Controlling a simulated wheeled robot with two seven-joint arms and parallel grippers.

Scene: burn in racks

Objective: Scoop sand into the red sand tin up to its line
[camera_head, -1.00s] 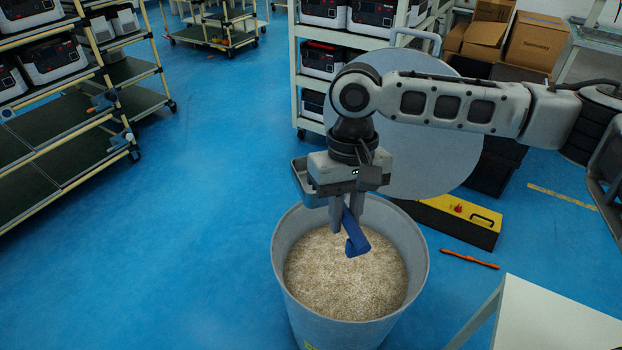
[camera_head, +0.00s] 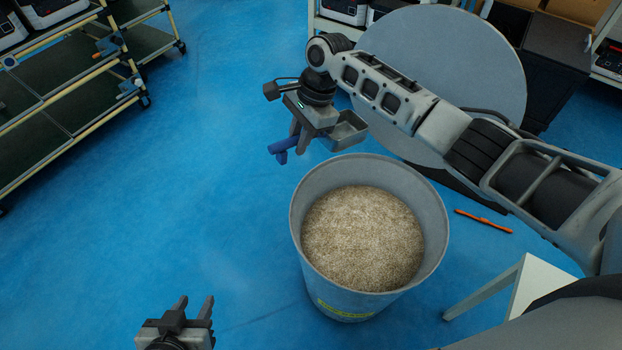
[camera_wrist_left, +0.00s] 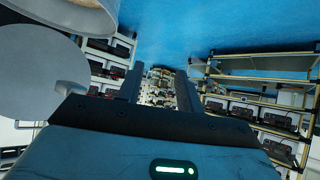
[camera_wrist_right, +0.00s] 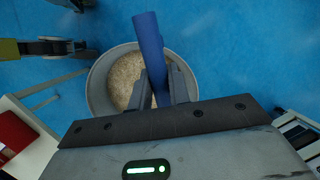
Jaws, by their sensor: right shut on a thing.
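My right gripper (camera_head: 296,132) is shut on the blue handle (camera_head: 284,148) of a scoop, beyond the far left rim of the sand bin. A grey pan (camera_head: 346,131), apparently the scoop's, shows right of the gripper; I see no sand in it. The blue handle (camera_wrist_right: 148,45) also shows between the fingers in the right wrist view. The round grey bin (camera_head: 434,200) holds pale sand (camera_head: 362,238). My left gripper (camera_head: 194,306) is open and empty, low at the left. A red thing (camera_wrist_right: 18,142) shows in the right wrist view; I cannot tell whether it is the tin.
A white table (camera_head: 545,285) stands right of the bin. An orange tool (camera_head: 483,221) lies on the blue floor. Shelf racks (camera_head: 75,85) stand at the far left. The floor left of the bin is clear.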

